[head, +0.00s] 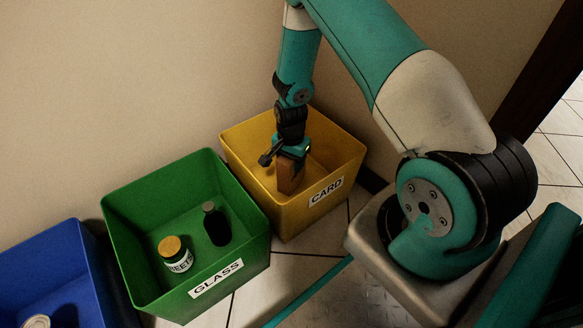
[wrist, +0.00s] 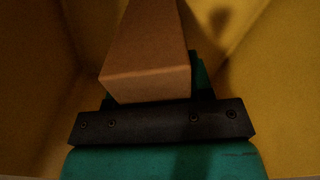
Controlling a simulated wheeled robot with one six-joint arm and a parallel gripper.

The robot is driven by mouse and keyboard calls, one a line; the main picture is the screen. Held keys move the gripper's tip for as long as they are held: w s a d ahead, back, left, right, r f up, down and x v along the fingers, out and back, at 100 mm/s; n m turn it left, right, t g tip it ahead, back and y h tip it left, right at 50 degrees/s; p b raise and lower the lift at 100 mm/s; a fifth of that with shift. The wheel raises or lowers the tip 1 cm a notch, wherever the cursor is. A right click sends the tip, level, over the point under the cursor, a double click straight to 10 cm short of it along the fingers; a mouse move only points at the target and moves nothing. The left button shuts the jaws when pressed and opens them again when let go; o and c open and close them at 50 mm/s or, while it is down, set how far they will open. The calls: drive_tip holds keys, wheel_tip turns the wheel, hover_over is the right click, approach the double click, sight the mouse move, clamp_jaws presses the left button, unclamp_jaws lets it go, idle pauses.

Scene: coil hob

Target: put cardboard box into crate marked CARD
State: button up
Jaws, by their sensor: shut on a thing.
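The cardboard box (head: 288,177) is brown and held by my gripper (head: 293,158), inside the yellow crate marked CARD (head: 340,204). In the wrist view the box (wrist: 147,72) stands out from my gripper (wrist: 155,104), which is shut on it, with yellow crate walls (wrist: 267,65) on both sides. The lower end of the box is below the crate's rim. I cannot tell whether it touches the crate floor. The fingers are mostly hidden by the box and the gripper body.
A green crate marked GLASS (head: 140,209) stands to the left, holding a jar (head: 175,254) and a dark bottle (head: 216,225). A blue crate (head: 78,262) with cans is further left. A wall (head: 130,80) rises behind the crates.

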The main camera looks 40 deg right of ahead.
drive_tip(key=shift+f, duration=0.45)
drive_tip(key=shift+f, duration=0.15)
drive_tip(key=o, duration=0.9)
